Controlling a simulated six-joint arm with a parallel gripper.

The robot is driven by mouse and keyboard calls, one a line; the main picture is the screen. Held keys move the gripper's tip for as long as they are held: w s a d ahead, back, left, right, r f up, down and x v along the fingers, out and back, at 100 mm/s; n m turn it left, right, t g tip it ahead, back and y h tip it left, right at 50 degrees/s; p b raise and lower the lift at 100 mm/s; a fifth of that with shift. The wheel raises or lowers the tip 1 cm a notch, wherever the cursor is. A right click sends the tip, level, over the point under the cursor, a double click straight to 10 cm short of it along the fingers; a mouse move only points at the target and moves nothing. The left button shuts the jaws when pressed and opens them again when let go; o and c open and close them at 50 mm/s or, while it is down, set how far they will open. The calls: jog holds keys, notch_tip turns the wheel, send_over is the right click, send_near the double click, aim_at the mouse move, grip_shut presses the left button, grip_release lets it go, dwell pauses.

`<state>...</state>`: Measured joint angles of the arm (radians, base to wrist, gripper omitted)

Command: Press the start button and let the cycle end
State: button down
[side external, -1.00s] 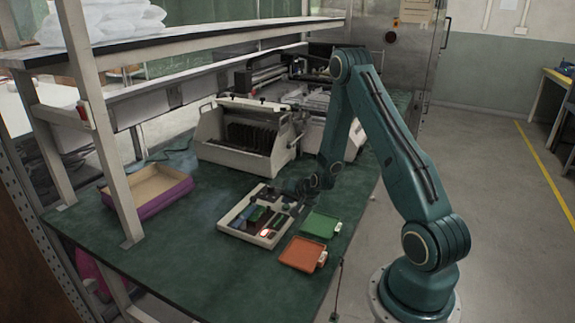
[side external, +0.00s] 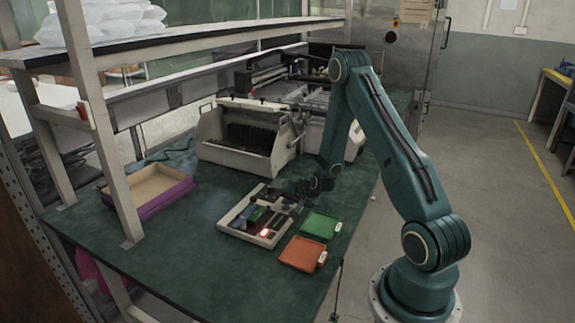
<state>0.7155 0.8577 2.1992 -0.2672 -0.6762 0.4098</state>
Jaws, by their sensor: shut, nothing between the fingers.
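A pale shallow tray-like unit (side external: 232,226) sits on the green bench top, holding several dark, blue and green parts. A small red light (side external: 264,233) glows near its front right corner. I cannot make out a start button. My gripper (side external: 274,191) is dark and small in the side view. It is shut and empty over the back right part of the unit, behind the red light. Whether its tips touch anything there cannot be told.
A green tray (side external: 318,226) and an orange tray (side external: 297,255) lie right of the unit. A purple-sided box (side external: 160,201) stands at the left, near a shelf post (side external: 112,160). A grey machine (side external: 240,150) stands behind. The bench (side external: 190,255) is clear at front left.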

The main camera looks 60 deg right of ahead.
aim_at(288, 208)
jog(key=shift+f, duration=0.15)
dwell(0.5)
jog(key=shift+r, duration=0.85)
jog(key=shift+r, duration=0.15)
jog(key=shift+r, duration=2.35)
